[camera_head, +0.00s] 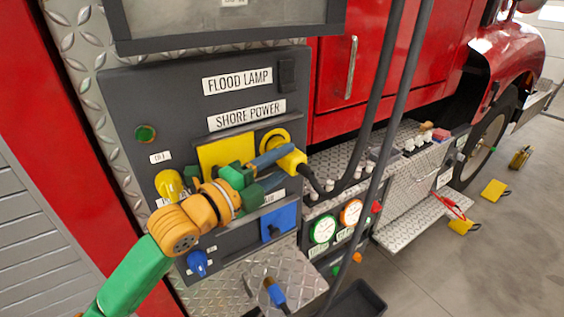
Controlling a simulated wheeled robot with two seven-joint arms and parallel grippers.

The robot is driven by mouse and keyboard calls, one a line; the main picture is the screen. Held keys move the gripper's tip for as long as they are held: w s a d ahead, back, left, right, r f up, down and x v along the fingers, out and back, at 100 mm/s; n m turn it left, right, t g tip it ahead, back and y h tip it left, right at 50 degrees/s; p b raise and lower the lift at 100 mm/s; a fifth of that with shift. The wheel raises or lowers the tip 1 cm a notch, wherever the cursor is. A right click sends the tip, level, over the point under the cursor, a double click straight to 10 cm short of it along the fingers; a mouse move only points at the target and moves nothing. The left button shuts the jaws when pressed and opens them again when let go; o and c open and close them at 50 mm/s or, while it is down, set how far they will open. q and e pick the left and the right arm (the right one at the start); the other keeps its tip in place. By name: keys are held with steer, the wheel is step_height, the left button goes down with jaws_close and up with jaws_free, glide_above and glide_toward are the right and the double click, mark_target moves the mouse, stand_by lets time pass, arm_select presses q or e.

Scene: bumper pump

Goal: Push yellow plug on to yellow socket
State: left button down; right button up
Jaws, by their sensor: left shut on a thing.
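My left gripper (284,165) reaches in from the lower left with its green and orange arm. Its blue-grey fingers are shut on the yellow plug (294,161), which has a black cable leading down to the right. The plug is held in front of the dark panel, just below a yellow ring (275,136). A yellow square plate (212,154), apparently the yellow socket, sits under the SHORE POWER label to the left of the plug. My wrist and fingers hide part of that plate and its opening. The plug looks apart from the plate. My right gripper is out of view.
A blue socket plate (286,219) is below, with a blue plug (276,292) on the diamond-plate step. A yellow knob (170,184) and blue knob (197,263) protrude at left. Dark vertical hoses (387,108) stand right of the panel; gauges (323,229) are lower right.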

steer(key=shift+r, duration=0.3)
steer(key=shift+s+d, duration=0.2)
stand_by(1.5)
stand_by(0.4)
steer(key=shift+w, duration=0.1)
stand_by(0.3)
steer(key=shift+p, duration=0.3)
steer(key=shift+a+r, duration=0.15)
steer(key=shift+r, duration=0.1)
